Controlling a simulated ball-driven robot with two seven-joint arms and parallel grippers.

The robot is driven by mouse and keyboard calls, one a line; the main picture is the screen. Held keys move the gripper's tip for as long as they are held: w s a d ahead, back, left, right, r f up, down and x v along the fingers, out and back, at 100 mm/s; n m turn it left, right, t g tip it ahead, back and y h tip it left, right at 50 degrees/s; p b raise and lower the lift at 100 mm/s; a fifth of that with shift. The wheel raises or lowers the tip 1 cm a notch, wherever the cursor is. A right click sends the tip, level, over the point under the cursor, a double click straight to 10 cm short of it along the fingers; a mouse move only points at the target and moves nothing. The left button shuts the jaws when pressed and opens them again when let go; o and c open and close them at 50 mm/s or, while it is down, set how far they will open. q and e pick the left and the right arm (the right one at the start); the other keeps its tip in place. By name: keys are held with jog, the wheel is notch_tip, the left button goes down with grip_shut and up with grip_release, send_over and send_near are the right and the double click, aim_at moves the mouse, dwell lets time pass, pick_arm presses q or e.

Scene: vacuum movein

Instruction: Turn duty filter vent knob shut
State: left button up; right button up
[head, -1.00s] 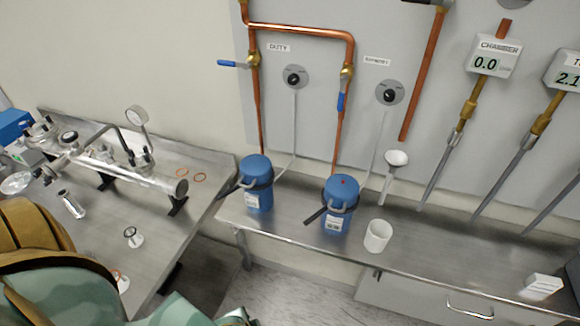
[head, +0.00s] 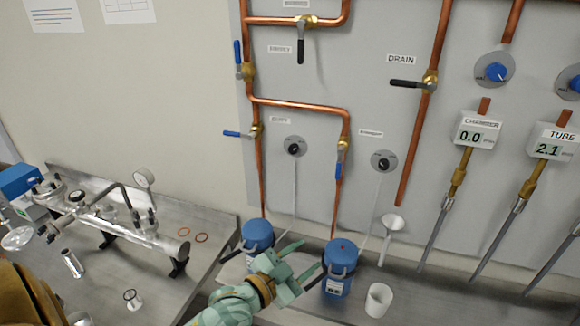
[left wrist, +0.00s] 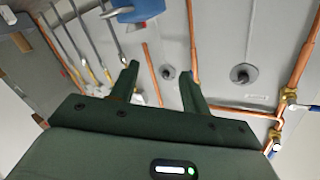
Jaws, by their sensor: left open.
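The duty knob (head: 294,147) is a small black knob on a round grey plate on the wall panel, under a blurred label (head: 280,120). A thin pale line runs down from it toward the left blue filter canister (head: 257,236). My left gripper (head: 304,258) is open and empty, below the knob and in front of the space between the two canisters. In the left wrist view, turned about, the duty knob (left wrist: 243,75) seems to be the right one of two, outside the open fingers. My right gripper is not in view.
A similar knob (head: 383,161) sits to the right, above the second blue canister (head: 339,262). Copper pipes with blue and black valve levers run up the panel. A white cup (head: 378,299) and a funnel (head: 391,225) are right of the canisters. A steel bench (head: 120,270) is left.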

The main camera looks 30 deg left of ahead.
pick_arm(q)
jog(key=w+a+r+n+t+y, duration=0.3)
jog(key=w+a+r+t, duration=0.1)
jog(key=a, duration=0.3)
jog(key=n+t+y, duration=0.2)
jog(key=n+y, duration=0.2)
send_near(292, 153)
jog(key=x, duration=0.8)
jog(key=shift+w+r+b, duration=0.15)
jog(key=shift+w+b, duration=0.1)
jog(key=shift+b, duration=0.15)
jog(key=c, duration=1)
